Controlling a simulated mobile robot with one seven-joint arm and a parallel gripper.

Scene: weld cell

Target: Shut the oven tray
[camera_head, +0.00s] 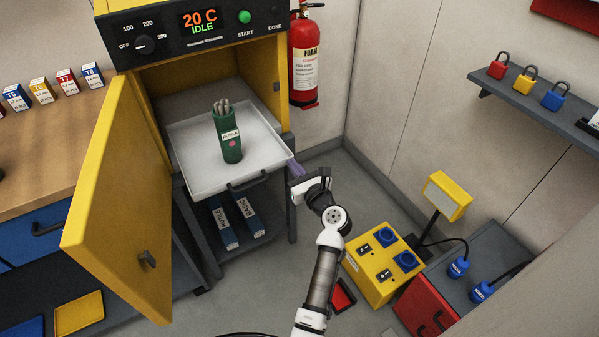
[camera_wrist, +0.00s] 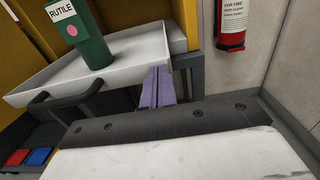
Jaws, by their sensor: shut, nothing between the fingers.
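The oven tray (camera_head: 195,180) is a light grey shallow tray pulled out of the yellow oven (camera_head: 190,75), with a dark handle (camera_head: 247,182) on its front edge. A green canister (camera_head: 229,140) of rods with a RUTILE label stands upright on it. The yellow oven door (camera_head: 118,205) hangs wide open at the left. My gripper (camera_head: 293,168) is just right of the tray's front right corner, with its purple fingers shut and empty. In the wrist view, my gripper (camera_wrist: 158,86) is by the tray's right end (camera_wrist: 120,62); whether it touches the tray I cannot tell.
A dark stand with blue boxes (camera_head: 222,222) is below the tray. A fire extinguisher (camera_head: 304,60) hangs on the wall behind my gripper. A yellow power box (camera_head: 380,262) and a red-fronted cabinet (camera_head: 428,308) stand at the right. A wooden bench (camera_head: 50,140) is at the left.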

